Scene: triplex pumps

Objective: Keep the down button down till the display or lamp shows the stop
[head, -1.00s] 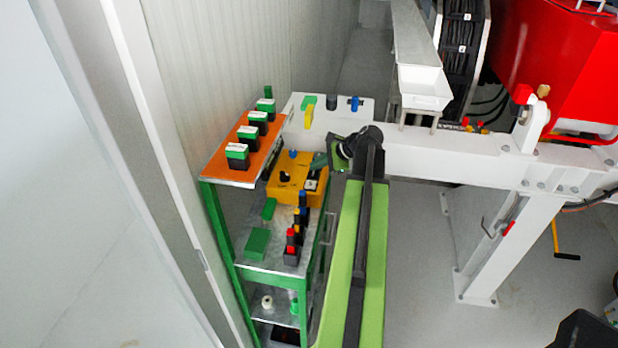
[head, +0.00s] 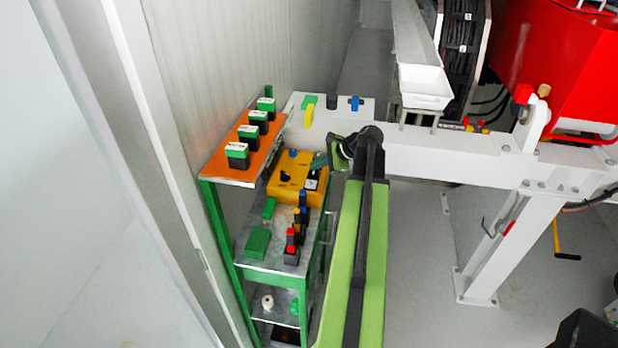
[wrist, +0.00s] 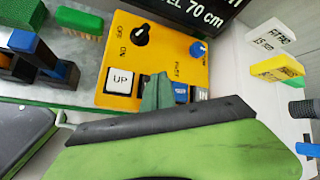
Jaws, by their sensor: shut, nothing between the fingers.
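The yellow control box (head: 284,181) stands on the green rack's middle shelf and fills the middle of the wrist view (wrist: 150,60). It has a black ON/OFF knob (wrist: 141,36), a blue knob (wrist: 197,49) and a white UP button (wrist: 119,80). A second white button (wrist: 203,95) with partly covered lettering shows right of my gripper; I cannot read it fully. A black display (wrist: 190,10) above reads "...EL 70 cm", its left part cut off. My gripper (wrist: 158,80) is shut and empty, its green tip over the box between the buttons. Contact with a button cannot be made out.
Colored blocks stand on the shelf (head: 257,243) beside the box. An orange shelf (head: 225,165) with several green-topped black blocks is at the left. A white beam (head: 450,150) runs to the right, under a red machine (head: 560,60). The wall is close on the left.

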